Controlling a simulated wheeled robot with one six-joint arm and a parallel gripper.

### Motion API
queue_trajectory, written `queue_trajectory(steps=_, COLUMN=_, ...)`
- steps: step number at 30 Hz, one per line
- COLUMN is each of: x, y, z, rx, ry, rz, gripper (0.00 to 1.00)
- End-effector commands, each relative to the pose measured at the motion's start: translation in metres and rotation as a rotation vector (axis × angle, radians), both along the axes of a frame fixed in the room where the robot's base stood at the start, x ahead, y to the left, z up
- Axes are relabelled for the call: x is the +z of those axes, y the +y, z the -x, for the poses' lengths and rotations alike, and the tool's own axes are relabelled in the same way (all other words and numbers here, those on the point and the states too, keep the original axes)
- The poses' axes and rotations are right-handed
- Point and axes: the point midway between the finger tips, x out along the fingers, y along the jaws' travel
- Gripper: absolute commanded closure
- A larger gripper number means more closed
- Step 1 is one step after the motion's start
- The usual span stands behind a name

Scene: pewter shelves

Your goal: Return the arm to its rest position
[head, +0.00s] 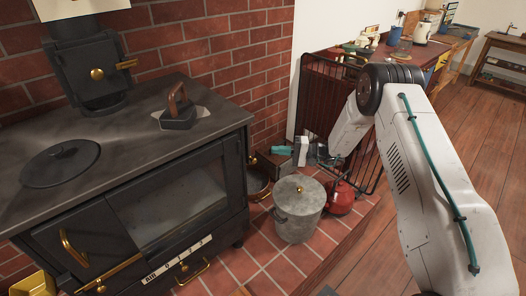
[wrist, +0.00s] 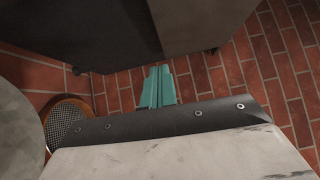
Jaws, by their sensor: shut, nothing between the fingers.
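My gripper (head: 274,150) is at the left end of my white arm (head: 350,125), low beside the right side of the black stove. Its teal fingers show at the centre of the wrist view (wrist: 157,75), close together and empty. They are above the brick floor, with the dark stove side just beyond them.
The black stove (head: 180,200) fills the left, with a flat iron (head: 178,110) on top. A black guard (head: 322,100) stands behind. Plank floor at right is open.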

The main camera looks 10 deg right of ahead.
Motion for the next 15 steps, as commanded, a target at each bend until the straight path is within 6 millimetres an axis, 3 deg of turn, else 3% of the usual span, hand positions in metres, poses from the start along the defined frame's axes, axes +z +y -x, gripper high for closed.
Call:
queue_trajectory(steps=4, x=0.0, y=-0.015, z=0.002, rx=-0.001, ry=0.0, rz=-0.001, gripper=1.0)
queue_trajectory(steps=12, x=-0.003, y=-0.018, z=0.004, rx=0.007, ry=0.067, rz=0.002, gripper=1.0)
queue_trajectory(steps=15, x=-0.022, y=-0.014, z=0.027, rx=0.067, ry=0.2, rz=0.044, gripper=1.0)
